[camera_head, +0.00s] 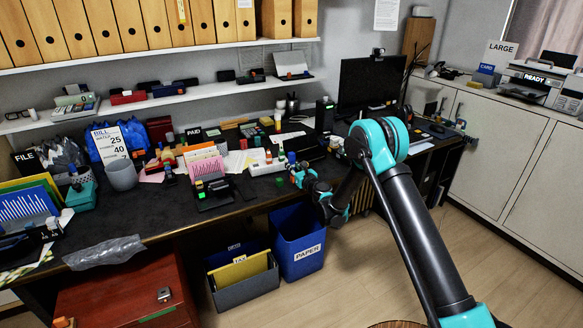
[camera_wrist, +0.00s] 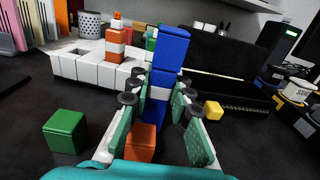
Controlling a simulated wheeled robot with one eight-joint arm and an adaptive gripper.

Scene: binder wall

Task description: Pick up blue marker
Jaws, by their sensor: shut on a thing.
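The blue marker (camera_wrist: 172,48) is a blocky blue piece with a white band lower down, in the middle of the wrist view. It stands nearly upright, tilted a little, between the fingers of my gripper (camera_wrist: 160,98). The green-padded fingers are shut on its lower part. In the head view my gripper (camera_head: 300,176) is over the desk's front part, and the blue marker's top (camera_head: 291,157) shows small there. Whether the marker's lower end touches the desk is hidden by the fingers.
A white sectioned holder (camera_wrist: 84,66) with an orange-and-white marker (camera_wrist: 115,42) stands close on the left. A green block (camera_wrist: 65,131), an orange block (camera_wrist: 141,141) and a yellow block (camera_wrist: 213,110) lie near. A black object (camera_wrist: 230,72) stands behind. Blue paper bin (camera_head: 298,240) is below the desk.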

